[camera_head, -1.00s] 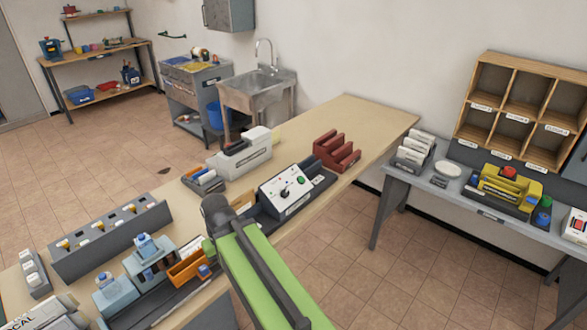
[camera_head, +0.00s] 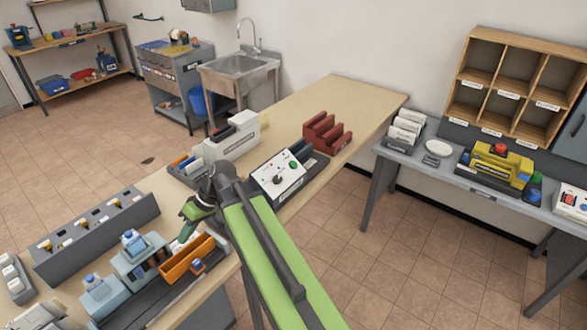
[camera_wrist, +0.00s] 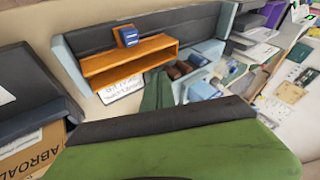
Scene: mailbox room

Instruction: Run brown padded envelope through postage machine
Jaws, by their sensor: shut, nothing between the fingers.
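I cannot pick out the brown padded envelope with certainty in either view. A white sloped control panel (camera_head: 279,180) with a knob and a green button stands on the wooden table beside my arm; a white machine with a dark slot (camera_head: 233,140) stands behind it. I cannot tell which is the postage machine. My gripper (camera_head: 188,213) is shut and empty over the table's near part, left of the control panel and behind an orange tray (camera_head: 188,262). In the wrist view its dark green fingers (camera_wrist: 157,92) show beside the orange tray (camera_wrist: 130,66).
A long grey rack (camera_head: 97,235) and light blue dispensers (camera_head: 137,255) stand at the near left. A dark red file holder (camera_head: 327,133) stands farther back. A yellow machine (camera_head: 495,165) and wooden pigeonholes (camera_head: 515,85) are at the right. The table's far end is clear.

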